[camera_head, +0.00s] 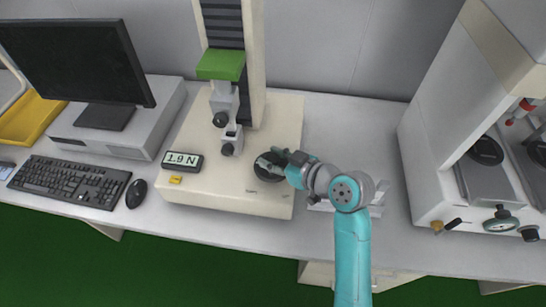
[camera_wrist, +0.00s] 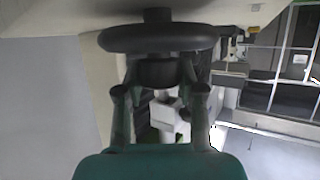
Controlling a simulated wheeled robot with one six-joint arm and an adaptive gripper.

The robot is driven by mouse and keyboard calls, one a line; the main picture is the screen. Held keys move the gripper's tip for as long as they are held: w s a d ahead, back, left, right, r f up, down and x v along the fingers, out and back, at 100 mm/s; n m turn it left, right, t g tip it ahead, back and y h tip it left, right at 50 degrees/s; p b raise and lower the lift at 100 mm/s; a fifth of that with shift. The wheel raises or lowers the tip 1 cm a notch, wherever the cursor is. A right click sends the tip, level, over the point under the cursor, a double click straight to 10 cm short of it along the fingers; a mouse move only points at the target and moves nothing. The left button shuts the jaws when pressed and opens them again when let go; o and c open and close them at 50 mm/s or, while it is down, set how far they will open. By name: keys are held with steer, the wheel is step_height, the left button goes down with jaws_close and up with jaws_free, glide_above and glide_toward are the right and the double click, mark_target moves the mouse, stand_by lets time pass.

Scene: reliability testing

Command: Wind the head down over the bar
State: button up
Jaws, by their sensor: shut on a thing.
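The green head (camera_head: 221,65) sits on the upright column (camera_head: 255,60) of the test stand, with a grey grip (camera_head: 223,100) hanging below it. A lower grey grip (camera_head: 231,139) stands under that, close to it. I cannot make out the bar clearly between the grips. A black handwheel (camera_head: 262,174) is on the right part of the stand's base. It also shows in the wrist view (camera_wrist: 135,38). My gripper (camera_head: 270,161) is at the handwheel and shut on it. The fingers partly hide the wheel.
A small display (camera_head: 182,160) on the cream base (camera_head: 215,190) reads 1.9 N. A monitor (camera_head: 78,60), keyboard (camera_head: 70,180) and mouse (camera_head: 136,192) stand at left. A large white machine (camera_head: 430,150) stands at right. Bench between stand and machine is mostly clear.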

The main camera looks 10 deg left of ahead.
stand_by(0.3)
steer(key=o, duration=1.2)
steer(key=shift+c, duration=0.2)
steer(key=v, duration=1.2)
